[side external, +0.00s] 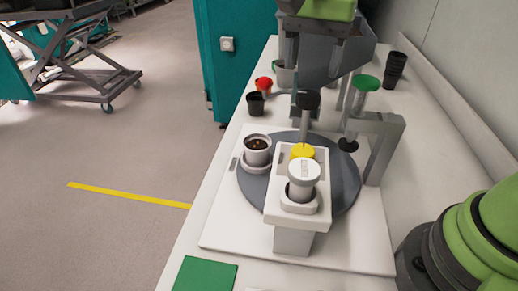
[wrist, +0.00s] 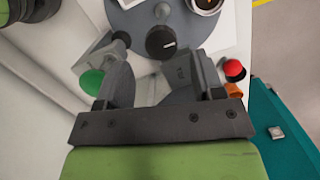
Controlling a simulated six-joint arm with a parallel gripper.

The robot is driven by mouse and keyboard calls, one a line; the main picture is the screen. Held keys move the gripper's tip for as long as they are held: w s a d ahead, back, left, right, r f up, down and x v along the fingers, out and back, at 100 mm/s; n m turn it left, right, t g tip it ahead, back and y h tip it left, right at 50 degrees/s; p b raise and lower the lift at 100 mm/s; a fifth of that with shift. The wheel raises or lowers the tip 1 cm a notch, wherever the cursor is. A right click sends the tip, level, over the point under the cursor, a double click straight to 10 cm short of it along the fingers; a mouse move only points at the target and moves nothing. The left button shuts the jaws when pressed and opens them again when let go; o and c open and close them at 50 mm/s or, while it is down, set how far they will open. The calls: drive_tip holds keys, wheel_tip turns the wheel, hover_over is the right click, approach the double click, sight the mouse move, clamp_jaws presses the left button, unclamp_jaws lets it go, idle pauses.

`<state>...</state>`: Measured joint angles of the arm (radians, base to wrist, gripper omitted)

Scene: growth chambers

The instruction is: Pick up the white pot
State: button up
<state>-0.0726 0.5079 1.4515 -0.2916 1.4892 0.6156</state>
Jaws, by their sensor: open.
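The white pot (side external: 257,157), filled with dark soil, stands upright in a white ring holder on the grey turntable (side external: 345,185), at its left side in the side view. In the wrist view the pot (wrist: 205,11) is cut off by the top edge, right of centre. My gripper (side external: 318,75) is above the far end of the bench, behind the turntable and apart from the pot. In the wrist view its two fingers (wrist: 150,68) are spread wide with nothing held between them.
A white bracket (side external: 295,240) with a white-capped cylinder (side external: 303,172) stands right of the pot. A black knob on a post (side external: 308,100), a grey arch (side external: 385,150) and a green knob (side external: 366,82) are nearby.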

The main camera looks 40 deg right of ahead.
idle(0.3)
drive_tip(key=o, duration=0.6)
drive_tip(key=shift+c, duration=0.2)
wheel_tip(320, 180, up, 5)
drive_tip(key=n+t+h, duration=0.1)
drive_tip(key=n+h, duration=0.1)
drive_tip(key=n, duration=0.1)
hover_over(257, 146)
drive_tip(key=f, duration=1.9)
drive_tip(key=shift+s, duration=0.25)
drive_tip(key=shift+w+f, duration=0.2)
drive_tip(key=shift+f, duration=2.7)
